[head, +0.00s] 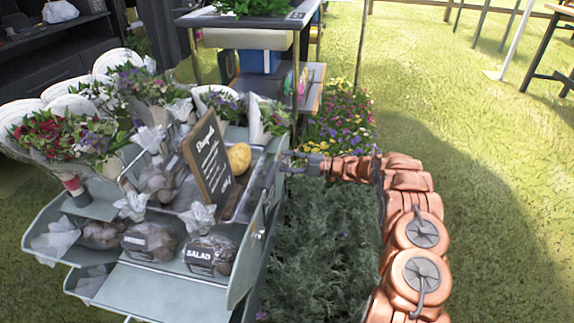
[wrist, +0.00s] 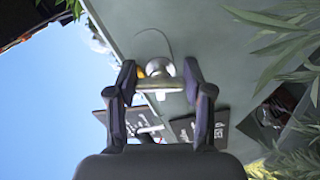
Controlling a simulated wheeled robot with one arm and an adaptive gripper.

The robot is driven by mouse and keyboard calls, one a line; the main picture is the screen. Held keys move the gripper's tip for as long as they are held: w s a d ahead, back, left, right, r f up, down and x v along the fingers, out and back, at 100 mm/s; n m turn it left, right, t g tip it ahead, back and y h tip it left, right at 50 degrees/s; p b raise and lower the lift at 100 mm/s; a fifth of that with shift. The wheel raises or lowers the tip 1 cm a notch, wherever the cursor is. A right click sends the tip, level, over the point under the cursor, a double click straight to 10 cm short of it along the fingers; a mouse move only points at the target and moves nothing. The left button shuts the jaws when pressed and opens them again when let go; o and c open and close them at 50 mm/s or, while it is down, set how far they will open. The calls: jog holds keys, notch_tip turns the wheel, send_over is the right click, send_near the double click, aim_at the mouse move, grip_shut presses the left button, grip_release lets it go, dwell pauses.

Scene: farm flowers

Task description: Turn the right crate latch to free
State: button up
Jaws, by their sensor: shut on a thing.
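The right crate latch shows in the wrist view as a silvery round knob (wrist: 159,67) with a pale bar across it, on the grey-green crate panel (wrist: 195,28). My gripper (wrist: 160,85) has one finger at each end of the bar and is shut on the latch. In the head view my gripper (head: 298,160) reaches from the right to the upper right side of the grey-green crate stand (head: 258,225). The latch cannot be made out there. Whether it sits locked or free I cannot tell.
The stand holds bouquets (head: 60,135), bagged produce (head: 148,242), a chalkboard sign (head: 207,160) and a yellow potato-like item (head: 238,157). Leafy green plants (head: 315,245) fill the space below my arm. Open grass (head: 500,200) lies to the right.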

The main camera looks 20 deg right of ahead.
jog(key=shift+d+n+b, duration=0.1)
jog(key=shift+n+b, duration=0.6)
jog(key=shift+n, duration=0.8)
jog(key=shift+r, duration=0.1)
jog(key=o, duration=1.2)
jog(key=v, duration=1.2)
